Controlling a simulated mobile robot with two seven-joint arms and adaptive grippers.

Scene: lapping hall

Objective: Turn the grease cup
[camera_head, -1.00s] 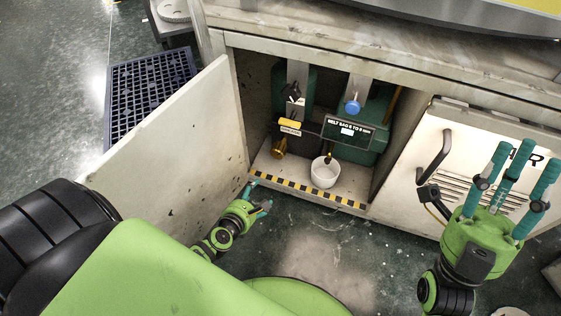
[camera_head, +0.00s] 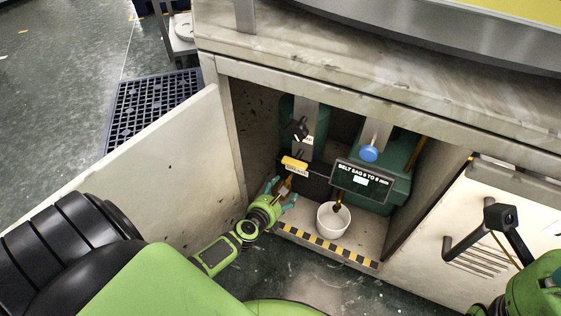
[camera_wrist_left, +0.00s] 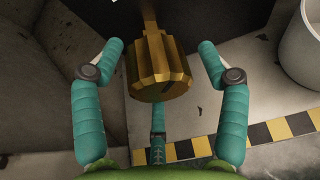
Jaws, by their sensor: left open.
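The grease cup is a brass, ribbed cup with a slotted end. It shows large in the left wrist view (camera_wrist_left: 158,66) and small in the head view (camera_head: 285,185), inside the open cabinet at the left. My left gripper (camera_head: 281,192) is open at the cup. In the left wrist view its teal fingers (camera_wrist_left: 160,78) stand left, right and below the cup, with visible gaps at the sides. Contact with the cup is not visible. My right gripper shows only part of its green body at the lower right edge of the head view; its fingers are out of frame.
A white bowl (camera_head: 333,220) stands right of the cup on the cabinet floor, behind a yellow-black edge strip (camera_head: 325,244). The open door (camera_head: 150,165) stands left of my left arm. A belt-sag sign (camera_head: 361,181) and blue knob (camera_head: 368,153) are at the right inside.

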